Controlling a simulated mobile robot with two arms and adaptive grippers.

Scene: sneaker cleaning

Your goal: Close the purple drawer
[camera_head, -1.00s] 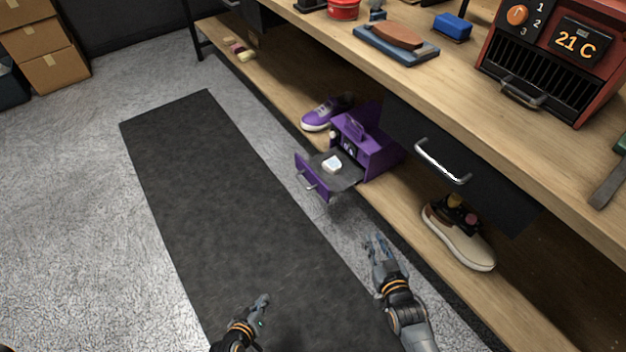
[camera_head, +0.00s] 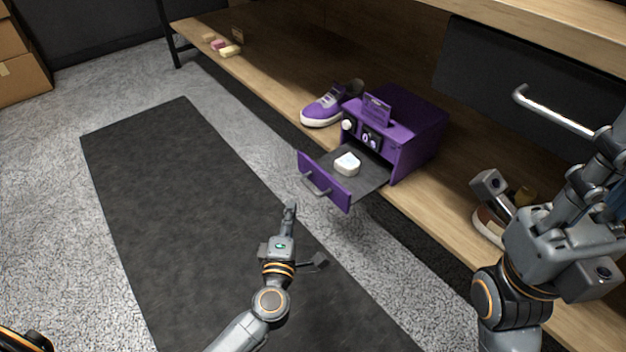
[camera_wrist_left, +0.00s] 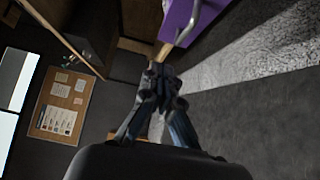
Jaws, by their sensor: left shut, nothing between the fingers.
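The drawer front has a grey handle. My left gripper (camera_head: 290,208) is shut and empty, just in front of and below the drawer front, apart from it. In the left wrist view, its closed fingertips (camera_wrist_left: 161,72) point toward the purple front and handle (camera_wrist_left: 190,30). My right gripper (camera_head: 555,235) is at the right, before the lower shelf; its fingertips are not clear.
A purple sneaker (camera_head: 328,104) stands left of the cabinet. Another shoe (camera_head: 488,228) is partly hidden behind my right arm. A dark drawer with a metal handle (camera_head: 550,110) hangs above on the right. A dark mat (camera_head: 190,220) lies on the open floor.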

